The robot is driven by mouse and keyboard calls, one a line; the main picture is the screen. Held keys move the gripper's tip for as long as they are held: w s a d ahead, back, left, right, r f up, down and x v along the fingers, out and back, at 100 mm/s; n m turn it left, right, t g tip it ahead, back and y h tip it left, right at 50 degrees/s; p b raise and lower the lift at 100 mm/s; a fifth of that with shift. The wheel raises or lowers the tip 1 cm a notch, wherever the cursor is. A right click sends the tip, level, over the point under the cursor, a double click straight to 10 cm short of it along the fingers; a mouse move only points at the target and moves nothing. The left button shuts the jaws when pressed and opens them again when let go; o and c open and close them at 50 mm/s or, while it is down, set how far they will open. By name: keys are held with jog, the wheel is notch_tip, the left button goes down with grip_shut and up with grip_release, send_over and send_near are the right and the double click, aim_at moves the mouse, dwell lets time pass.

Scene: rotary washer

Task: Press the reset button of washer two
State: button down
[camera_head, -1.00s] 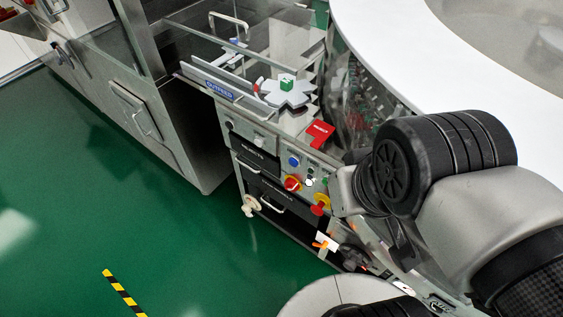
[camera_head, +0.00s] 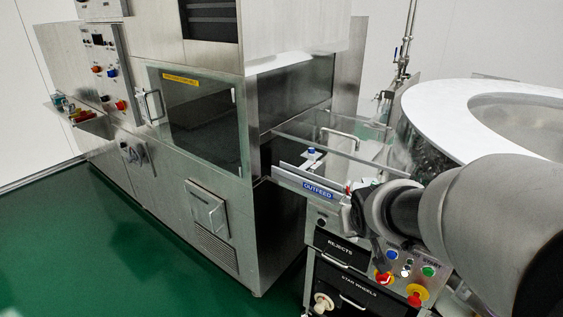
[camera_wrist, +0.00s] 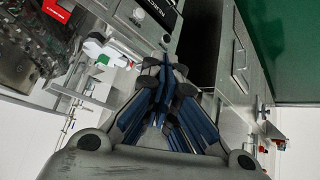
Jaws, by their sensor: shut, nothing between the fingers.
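A control panel (camera_head: 441,256) on the outfeed cabinet carries a blue button (camera_head: 393,255), a white button (camera_head: 406,272), a green button (camera_head: 428,271) and red-and-yellow knobs. A second panel (camera_head: 103,60) on the tall steel machine at the far left has small blue and red buttons. I cannot read which button is reset, nor see a label for washer two. My gripper (camera_wrist: 170,66) is shut and empty in the wrist view. In the head view my arm reaches in from the right, over the outfeed cabinet; the fingertips cannot be made out there.
The steel machine (camera_head: 205,67) with a glass door fills the left and middle. The clear-walled outfeed (camera_head: 318,190) stands beside it, above drawers marked rejects and star wheels. A white round table (camera_head: 430,107) is at right. Green floor (camera_head: 130,250) is open at front left.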

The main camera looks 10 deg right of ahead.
aim_at(391, 255)
jog(key=w+d+f+m+t+p, duration=0.1)
jog(key=w+d+f+t+p, duration=0.25)
jog(key=w+d+f, duration=0.9)
jog(key=s+f+m+t+p, duration=0.2)
jog(key=s+f, duration=0.3)
jog(key=f, duration=0.4)
jog(key=s+d+f+m+t+y+p, duration=0.1)
jog(key=s+f+m+t+p, duration=0.1)
jog(key=s+f, duration=0.4)
notch_tip(391, 255, down, 3)
jog(key=shift+s+d+f+m+t+y, duration=0.1)
jog(key=shift+s+d+m+t+y, duration=0.15)
jog(key=shift+m+t, duration=0.35)
jog(key=shift+w, duration=0.15)
jog(key=w+d+b, duration=0.3)
jog(key=w+d, duration=0.2)
jog(key=d, duration=0.1)
jog(key=shift+w+d+b, duration=0.3)
jog(key=shift+w, duration=0.05)
